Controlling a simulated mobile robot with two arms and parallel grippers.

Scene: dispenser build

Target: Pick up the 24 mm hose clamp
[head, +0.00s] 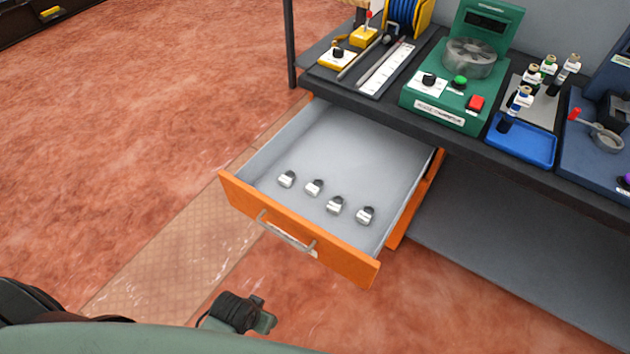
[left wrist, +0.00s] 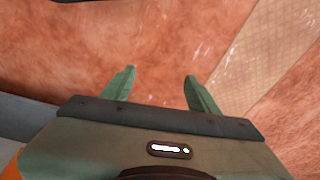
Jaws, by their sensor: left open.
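Several small silver hose clamps with dark tops lie in a row in the open drawer (head: 340,145): a leftmost clamp (head: 287,180), a second clamp (head: 314,188), a third clamp (head: 335,206) and a rightmost clamp (head: 365,217). Their labels are too small to read, so I cannot tell which is 24 mm. My left gripper (left wrist: 160,84) is open and empty in the left wrist view, with bare floor beyond its two green fingers. No clamp shows between or near them. My right gripper is not identifiable in either view.
The drawer has an orange front (head: 340,257) with a metal handle (head: 285,232). Above it, the dark workbench (head: 385,108) carries a green machine (head: 440,85), a ruler (head: 387,70) and a blue tray (head: 525,146). The drawer floor behind the clamps is clear.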

